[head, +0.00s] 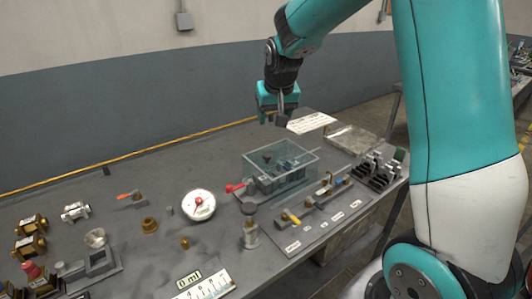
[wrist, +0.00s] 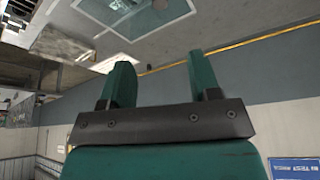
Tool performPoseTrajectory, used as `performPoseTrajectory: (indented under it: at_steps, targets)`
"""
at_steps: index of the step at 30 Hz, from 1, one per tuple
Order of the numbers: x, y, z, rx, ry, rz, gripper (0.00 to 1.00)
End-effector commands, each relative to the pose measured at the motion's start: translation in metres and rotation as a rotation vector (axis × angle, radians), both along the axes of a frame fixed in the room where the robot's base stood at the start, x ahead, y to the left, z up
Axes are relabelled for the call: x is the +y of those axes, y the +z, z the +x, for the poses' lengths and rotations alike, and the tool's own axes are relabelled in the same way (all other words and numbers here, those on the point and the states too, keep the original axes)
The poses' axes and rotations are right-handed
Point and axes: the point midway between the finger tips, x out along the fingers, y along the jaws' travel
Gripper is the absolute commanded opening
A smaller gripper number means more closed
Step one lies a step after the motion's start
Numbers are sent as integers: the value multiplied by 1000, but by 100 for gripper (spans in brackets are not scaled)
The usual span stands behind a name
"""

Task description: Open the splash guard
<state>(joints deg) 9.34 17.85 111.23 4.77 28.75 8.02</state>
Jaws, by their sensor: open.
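The splash guard (head: 280,160) is a clear box-shaped cover on the workbench, in the middle of the head view. It looks closed over a dark fixture inside. The guard also shows in the wrist view (wrist: 133,14), at the top and partly cut off. My gripper (head: 275,121) is above and behind the guard, apart from it. In the wrist view its two teal fingers (wrist: 160,80) stand apart with nothing between them.
Small valves and a yellow-handled part (head: 291,217) sit on a plate in front. Dark levers (head: 378,168) stand at the right edge. A paper sheet (head: 311,123) lies behind. The bench's back left is mostly clear.

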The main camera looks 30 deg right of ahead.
Motion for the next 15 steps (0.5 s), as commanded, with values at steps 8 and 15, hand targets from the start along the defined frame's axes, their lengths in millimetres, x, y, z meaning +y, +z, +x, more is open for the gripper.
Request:
performPoseTrajectory:
  at_steps: [8, 15]
  targets:
    - [-7, -41, 17, 5, -5, -2, 57]
    - [-13, -92, 36, 5, -2, -1, 57]
